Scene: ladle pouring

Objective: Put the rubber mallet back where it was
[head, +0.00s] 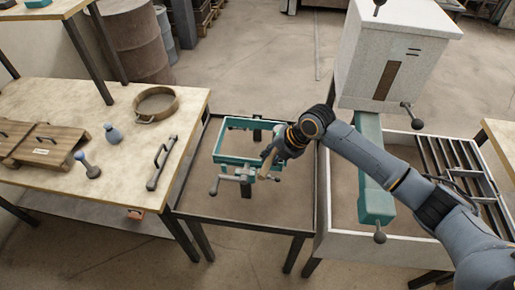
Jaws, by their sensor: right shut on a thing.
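My right gripper (272,158) reaches in from the right over the front right corner of a teal rectangular frame (225,137). It is shut on what looks like the rubber mallet (265,169), of which a short tan handle shows below the fingers. The mallet's head is hard to make out against the dark gripper and the frame. I cannot tell whether the mallet touches the frame. My left gripper is not in view.
The frame stands in a low dark-edged tray table (200,198). At left, a wooden workbench (190,103) carries a round sieve (156,104), a wooden box (47,146), a knobbed tool (88,165) and a grey handled bar (160,163). A white cabinet (390,55) stands at right.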

